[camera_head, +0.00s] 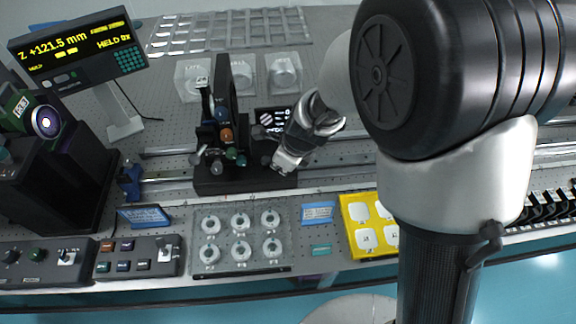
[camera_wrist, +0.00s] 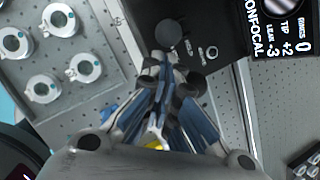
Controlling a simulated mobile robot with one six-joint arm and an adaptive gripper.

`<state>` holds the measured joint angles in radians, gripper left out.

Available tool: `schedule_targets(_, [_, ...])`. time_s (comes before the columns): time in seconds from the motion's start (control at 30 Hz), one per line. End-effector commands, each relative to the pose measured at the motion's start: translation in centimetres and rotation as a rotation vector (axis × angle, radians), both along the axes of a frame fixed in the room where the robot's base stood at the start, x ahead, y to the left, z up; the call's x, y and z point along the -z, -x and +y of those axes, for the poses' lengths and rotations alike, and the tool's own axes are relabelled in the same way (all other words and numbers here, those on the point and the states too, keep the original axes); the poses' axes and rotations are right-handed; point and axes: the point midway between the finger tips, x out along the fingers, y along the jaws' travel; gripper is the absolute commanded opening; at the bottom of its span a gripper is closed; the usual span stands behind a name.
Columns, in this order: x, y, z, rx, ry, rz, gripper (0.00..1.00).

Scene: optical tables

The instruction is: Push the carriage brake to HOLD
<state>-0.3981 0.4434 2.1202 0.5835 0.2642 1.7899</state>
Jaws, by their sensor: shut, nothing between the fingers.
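The black carriage (camera_head: 235,184) stands on the rail in the middle of the table, with an upright column and several coloured knobs. My gripper (camera_head: 284,164) is shut and empty, low over the right end of the carriage base. In the wrist view my gripper (camera_wrist: 170,62) points at a dark round knob (camera_wrist: 169,32) on the base, which I take for the brake's knob. The fingertips are right beside it; I cannot tell if they touch. A small ringed hole (camera_wrist: 211,52) and faint white marks lie to its right. The brake's setting is not readable.
A display (camera_head: 78,47) at the upper left reads Z +121.5 mm and HELD. A small confocal screen (camera_head: 274,120) stands behind my gripper. A tray of round mounts (camera_head: 240,262) and a yellow tray (camera_head: 346,225) lie in front. The rail (camera_head: 340,177) runs right.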

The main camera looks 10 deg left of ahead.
Motion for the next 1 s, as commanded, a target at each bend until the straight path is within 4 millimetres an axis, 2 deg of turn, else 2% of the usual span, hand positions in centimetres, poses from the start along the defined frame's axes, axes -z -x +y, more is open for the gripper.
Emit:
schedule_targets(0.27, [0.0, 0.0, 0.0, 0.000, 0.000, 0.000, 0.00])
schedule_targets(0.47, [-1.0, -0.7, 0.2, 0.000, 0.002, 0.004, 0.00])
schedule_targets(1.0, [-2.0, -2.1, 0.7, -0.003, 0.032, 0.140, 0.00])
